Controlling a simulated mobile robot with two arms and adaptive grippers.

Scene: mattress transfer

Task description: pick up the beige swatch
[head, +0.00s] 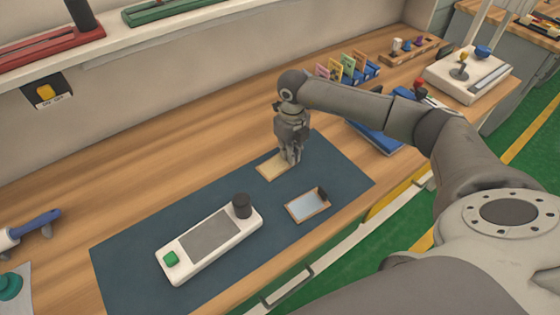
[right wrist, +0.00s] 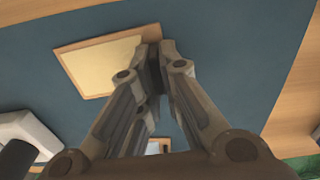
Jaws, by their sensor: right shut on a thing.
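The beige swatch (head: 272,167) is a flat pale rectangle with a tan border, at the far edge of the dark blue mat (head: 130,255). My right gripper (head: 289,160) points down at the swatch's right end and is shut on it. The right wrist view shows the fingers (right wrist: 155,52) closed at one end of the swatch (right wrist: 100,65), with most of its face clear. The swatch lies flat on the mat or very close above it; I cannot tell which. My left gripper is not in view.
A white device (head: 210,240) with a green button and black knob lies on the mat. A small framed pale-blue swatch (head: 307,205) lies nearer the front edge.

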